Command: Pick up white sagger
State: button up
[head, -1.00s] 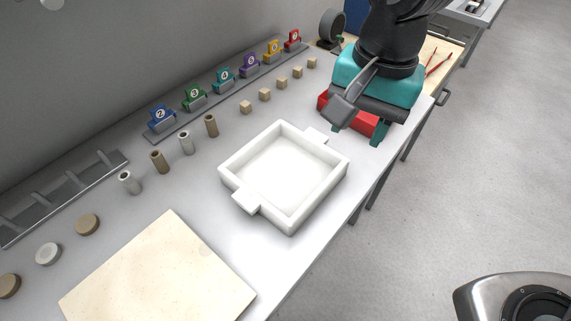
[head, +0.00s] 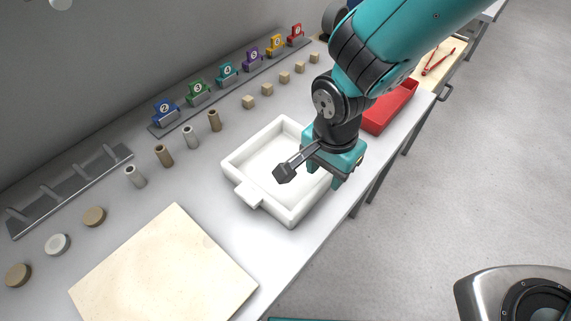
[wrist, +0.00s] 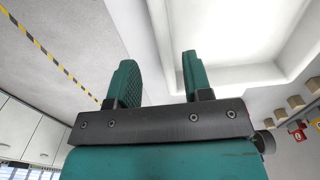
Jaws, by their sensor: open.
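The white sagger (head: 262,163) is a square, shallow tray with a tab handle on its near-left side. It sits on the grey-white bench, and its inside looks empty. My gripper (head: 338,180) is over the sagger's right side in the head view and hides that part, including the far handle. In the wrist view my gripper (wrist: 160,75) has its two teal fingers apart with nothing between them. The sagger (wrist: 210,65) fills the upper right of that view, its wall close beside the right finger. Whether they touch cannot be told.
A red bin (head: 390,108) stands behind my gripper. A pale board (head: 165,270) lies in front of the sagger. Small cylinders (head: 190,137), wooden cubes (head: 267,89) and numbered coloured holders (head: 228,74) line the left. The bench's right edge is close to the sagger.

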aim_at(321, 182)
jog(key=f, duration=0.3)
jog(key=f+p, duration=0.1)
jog(key=f, duration=0.1)
jog(key=shift+a, duration=0.25)
jog(key=shift+w+r, duration=0.1)
jog(key=shift+r, duration=0.05)
grip_shut()
